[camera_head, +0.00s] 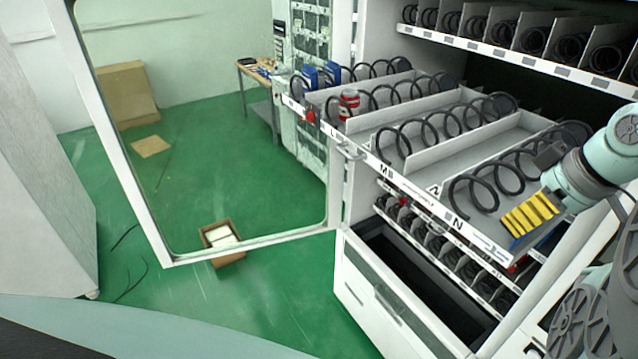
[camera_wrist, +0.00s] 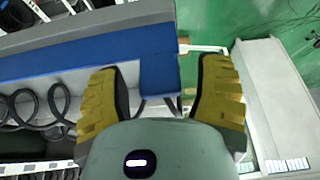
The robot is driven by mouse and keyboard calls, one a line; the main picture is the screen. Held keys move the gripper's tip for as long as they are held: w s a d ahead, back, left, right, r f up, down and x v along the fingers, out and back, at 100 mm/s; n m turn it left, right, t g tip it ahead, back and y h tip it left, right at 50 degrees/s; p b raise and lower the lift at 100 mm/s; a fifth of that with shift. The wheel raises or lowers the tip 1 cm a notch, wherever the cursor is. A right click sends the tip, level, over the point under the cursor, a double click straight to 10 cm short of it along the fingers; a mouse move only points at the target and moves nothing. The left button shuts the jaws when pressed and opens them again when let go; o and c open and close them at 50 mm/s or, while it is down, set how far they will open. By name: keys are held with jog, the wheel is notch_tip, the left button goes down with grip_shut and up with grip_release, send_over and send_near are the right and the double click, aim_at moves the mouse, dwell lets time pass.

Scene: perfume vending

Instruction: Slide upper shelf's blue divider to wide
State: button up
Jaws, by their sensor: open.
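The blue divider (camera_wrist: 85,52) shows in the wrist view as a long blue strip across the upper part, with a blue block (camera_wrist: 159,74) at its end. My gripper (camera_wrist: 160,68) is open, with one yellow ribbed finger on each side of that block. Gaps show between the block and both fingers. In the head view my gripper (camera_head: 531,214) is at the front right corner of the pulled-out upper shelf (camera_head: 478,238), beside the lane marked N. The divider is mostly hidden there by my gripper and arm.
The shelf holds black spiral coils (camera_head: 490,180) and grey partitions. A red can (camera_head: 349,103) and blue boxes (camera_head: 310,77) stand in its left lanes. The open glass door (camera_head: 153,200) is at left. Other coil shelves lie above and below.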

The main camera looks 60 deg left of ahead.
jog(key=shift+d+r, duration=0.2)
jog(key=shift+r, duration=0.15)
jog(key=d, duration=1.2)
jog(key=shift+s, duration=0.2)
